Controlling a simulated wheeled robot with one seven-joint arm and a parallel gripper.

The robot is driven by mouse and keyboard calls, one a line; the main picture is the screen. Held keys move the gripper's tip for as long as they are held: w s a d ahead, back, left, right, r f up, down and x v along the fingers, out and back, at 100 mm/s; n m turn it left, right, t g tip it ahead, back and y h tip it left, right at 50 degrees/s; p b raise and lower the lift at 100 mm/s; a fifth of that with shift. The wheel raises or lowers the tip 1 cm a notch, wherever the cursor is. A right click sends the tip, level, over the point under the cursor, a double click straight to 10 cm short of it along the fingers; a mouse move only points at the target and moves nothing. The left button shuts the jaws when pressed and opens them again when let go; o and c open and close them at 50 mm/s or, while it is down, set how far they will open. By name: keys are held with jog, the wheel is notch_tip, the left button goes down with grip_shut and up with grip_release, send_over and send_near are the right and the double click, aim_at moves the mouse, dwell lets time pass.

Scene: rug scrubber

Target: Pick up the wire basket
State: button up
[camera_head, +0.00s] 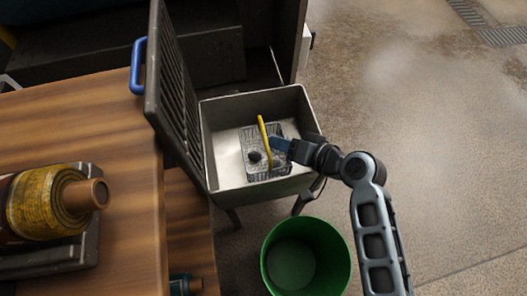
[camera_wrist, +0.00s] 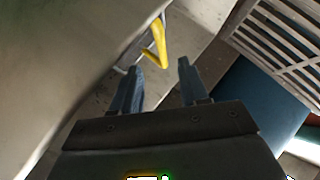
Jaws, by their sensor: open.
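The wire basket (camera_head: 259,170) is a small mesh basket with a long yellow handle (camera_head: 264,140). It sits inside a grey metal sink-like basin (camera_head: 221,150), with a small dark object (camera_head: 254,156) in or on it. My gripper (camera_head: 280,143) is over the basin at the right of the yellow handle and partly covers the basket. In the wrist view, my gripper (camera_wrist: 158,75) is open with nothing between its fingers. The yellow handle (camera_wrist: 157,42) shows just beyond the fingertips, apart from them. Most of the basket's mesh is out of that view.
A slatted lid (camera_head: 173,90) with a blue handle (camera_head: 137,66) stands raised at the basin's left. A green bucket (camera_head: 305,256) stands in front. A wooden bench (camera_head: 125,135) holds a yellow roll (camera_head: 48,203). The floor at right (camera_head: 420,110) is clear.

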jog(key=b+x, duration=0.1)
jog(key=x, duration=0.5)
jog(key=shift+r, duration=0.15)
grip_shut()
dwell(0.5)
